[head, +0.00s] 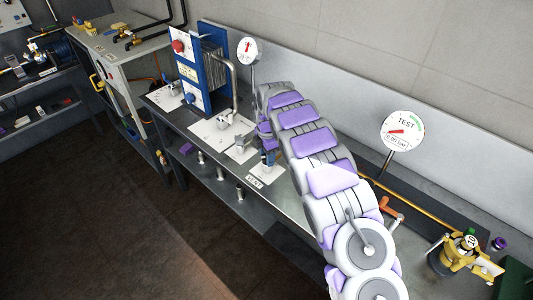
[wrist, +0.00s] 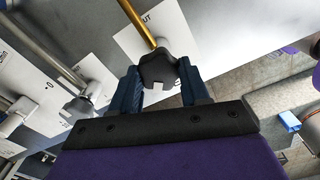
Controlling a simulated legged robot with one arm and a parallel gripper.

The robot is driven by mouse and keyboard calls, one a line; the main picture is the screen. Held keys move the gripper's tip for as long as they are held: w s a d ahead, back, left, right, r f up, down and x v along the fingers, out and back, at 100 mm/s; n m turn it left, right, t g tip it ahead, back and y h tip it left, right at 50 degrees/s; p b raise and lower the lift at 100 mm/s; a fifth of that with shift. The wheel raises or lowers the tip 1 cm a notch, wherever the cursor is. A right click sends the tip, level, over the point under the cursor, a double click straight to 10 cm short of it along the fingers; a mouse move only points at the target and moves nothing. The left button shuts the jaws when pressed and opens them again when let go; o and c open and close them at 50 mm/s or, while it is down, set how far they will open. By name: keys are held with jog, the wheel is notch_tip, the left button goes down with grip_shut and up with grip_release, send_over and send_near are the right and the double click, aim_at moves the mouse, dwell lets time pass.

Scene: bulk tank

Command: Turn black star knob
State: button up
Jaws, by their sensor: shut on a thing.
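The black star knob (wrist: 158,72) shows in the wrist view at the top middle, dark and lobed, at the end of a brass-coloured stem in front of a white label plate. My gripper (wrist: 163,84) has its two blue fingers on either side of the knob and is shut on it. In the head view my gripper (head: 268,158) is at the bench by a white plate, left of the middle. The knob is hidden there behind my gripper and arm.
A blue plate unit (head: 191,85) stands at the bench's back left. Gauges stand behind the bench (head: 250,50) and to the right (head: 403,131). White-plated fittings (head: 222,126) sit left of my gripper. A yellow valve (head: 460,250) is at the right.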

jog(key=m+p, duration=0.2)
jog(key=m, duration=0.1)
jog(key=m+p, duration=0.1)
jog(key=shift+w+r+p, duration=0.25)
jog(key=shift+r+p, duration=0.1)
jog(key=shift+r, duration=0.05)
jog(key=m+p, duration=0.1)
jog(key=m, duration=0.2)
jog(key=shift+d+p, duration=0.1)
jog(key=shift+p, duration=0.25)
jog(key=m+p, duration=0.1)
jog(key=m, duration=0.2)
jog(key=shift+f+m+p, duration=0.15)
jog(key=shift+m+p, duration=0.2)
jog(key=shift+m, duration=0.05)
jog(key=m+p, duration=0.1)
jog(key=m, duration=0.3)
jog(key=m+p, duration=0.1)
jog(key=m, duration=0.5)
jog(key=shift+f+m, duration=0.1)
jog(key=shift+m, duration=0.3)
jog(key=m+p, duration=0.1)
jog(key=m, duration=0.5)
jog(key=shift+m, duration=0.4)
jog(key=o, duration=1.1)
jog(key=shift+s+f, duration=0.1)
jog(key=shift+c, duration=0.2)
